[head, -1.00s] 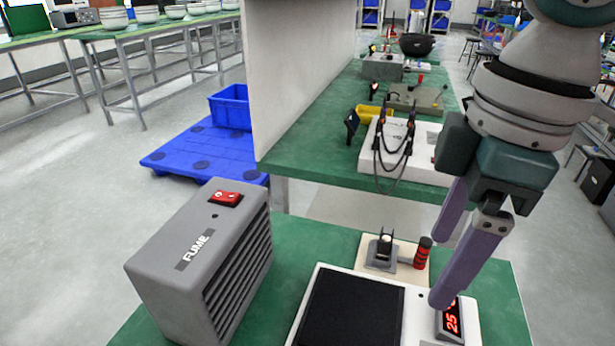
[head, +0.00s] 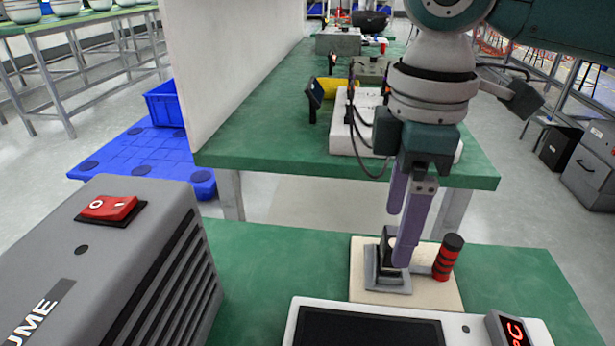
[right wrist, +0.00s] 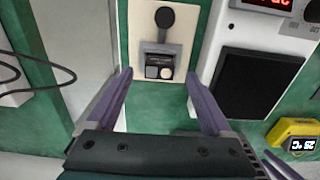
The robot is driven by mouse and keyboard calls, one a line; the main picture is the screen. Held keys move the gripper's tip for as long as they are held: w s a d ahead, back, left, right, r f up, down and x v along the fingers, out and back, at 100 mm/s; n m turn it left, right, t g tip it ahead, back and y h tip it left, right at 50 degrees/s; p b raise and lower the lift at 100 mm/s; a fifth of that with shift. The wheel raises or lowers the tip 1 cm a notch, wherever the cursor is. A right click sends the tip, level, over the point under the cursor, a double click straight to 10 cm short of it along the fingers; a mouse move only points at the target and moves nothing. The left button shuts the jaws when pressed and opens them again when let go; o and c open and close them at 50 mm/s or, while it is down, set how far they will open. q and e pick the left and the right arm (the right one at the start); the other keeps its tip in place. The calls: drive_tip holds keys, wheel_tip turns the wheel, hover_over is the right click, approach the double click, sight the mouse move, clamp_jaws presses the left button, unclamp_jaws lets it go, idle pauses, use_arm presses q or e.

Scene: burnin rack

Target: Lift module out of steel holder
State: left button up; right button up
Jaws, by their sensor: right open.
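The steel holder (head: 384,280) is a grey block on a beige board (head: 432,291) on the green bench. A small dark module with a pale round spot (right wrist: 166,72) sits in it, seen from above in the right wrist view, where the holder (right wrist: 160,49) is also plain. My right gripper (head: 399,238) is open, pointing down at the holder. In the right wrist view its fingers (right wrist: 160,82) stand apart on either side of the module, with gaps. In the head view one finger partly hides holder and module. Purple bars at the wrist view's lower right may be my left gripper (right wrist: 281,165).
A red-and-black handle (head: 448,257) stands right of the holder. A white device with a black plate (head: 370,328) and red display is in front. A grey fume unit (head: 110,260) stands left. A yellow meter (right wrist: 293,133) shows in the wrist view. Green bench lies bare between.

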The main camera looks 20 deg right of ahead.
wheel_tip(320, 180, down, 2)
drive_tip(key=shift+f, duration=0.2)
clamp_jaws()
idle(0.6)
